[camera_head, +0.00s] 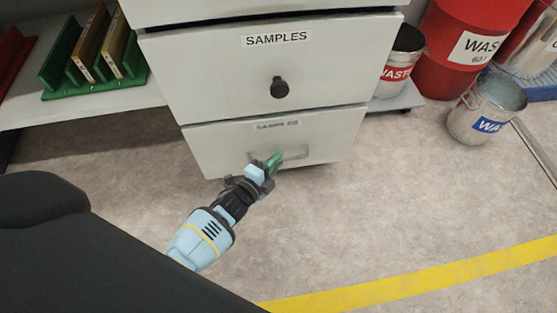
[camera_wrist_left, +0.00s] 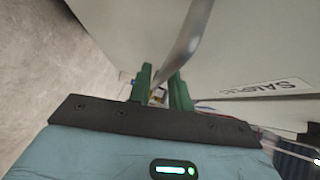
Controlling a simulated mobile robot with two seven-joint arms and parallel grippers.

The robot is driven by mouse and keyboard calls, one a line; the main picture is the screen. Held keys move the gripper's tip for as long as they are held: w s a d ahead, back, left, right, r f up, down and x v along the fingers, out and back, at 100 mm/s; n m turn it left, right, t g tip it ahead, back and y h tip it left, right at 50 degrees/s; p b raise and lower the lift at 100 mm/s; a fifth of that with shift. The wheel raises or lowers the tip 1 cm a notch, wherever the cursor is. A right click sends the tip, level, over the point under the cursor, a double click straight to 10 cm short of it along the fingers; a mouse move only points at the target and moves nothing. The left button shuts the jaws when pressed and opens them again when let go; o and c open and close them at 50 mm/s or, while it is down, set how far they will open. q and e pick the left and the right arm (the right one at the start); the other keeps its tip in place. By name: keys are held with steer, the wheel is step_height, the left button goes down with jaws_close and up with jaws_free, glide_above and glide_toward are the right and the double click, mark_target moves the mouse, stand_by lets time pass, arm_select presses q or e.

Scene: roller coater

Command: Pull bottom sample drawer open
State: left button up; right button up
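The bottom sample drawer (camera_head: 335,142) is the lowest pale grey front of the cabinet, with a small label and a metal bar handle (camera_head: 299,151). Its front looks about flush with the drawer above. My left gripper (camera_head: 273,163) is at the handle, and its green fingers hide the handle's left part. In the left wrist view the handle (camera_wrist_left: 187,42) runs down toward the gap between my two green fingers (camera_wrist_left: 161,92). The fingers are apart, and I cannot tell whether they touch the bar. My right gripper is not in view.
A drawer labelled SAMPLES (camera_head: 322,78) with a black knob (camera_head: 280,87) is above. A green rack (camera_head: 95,88) stands on a shelf at left. Waste containers, including a metal bucket (camera_head: 470,125), stand at right. The floor before the drawer is clear, with a yellow stripe (camera_head: 420,283).

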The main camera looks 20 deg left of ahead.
arm_select(q)
steer(key=shift+w+d+f, duration=0.1)
steer(key=shift+w+d, duration=0.05)
steer(key=shift+w, duration=0.4)
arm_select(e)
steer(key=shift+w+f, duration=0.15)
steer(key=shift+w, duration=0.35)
arm_select(q)
steer(key=c, duration=0.4)
jaws_close()
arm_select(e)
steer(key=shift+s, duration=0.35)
arm_select(q)
steer(key=shift+s, duration=0.1)
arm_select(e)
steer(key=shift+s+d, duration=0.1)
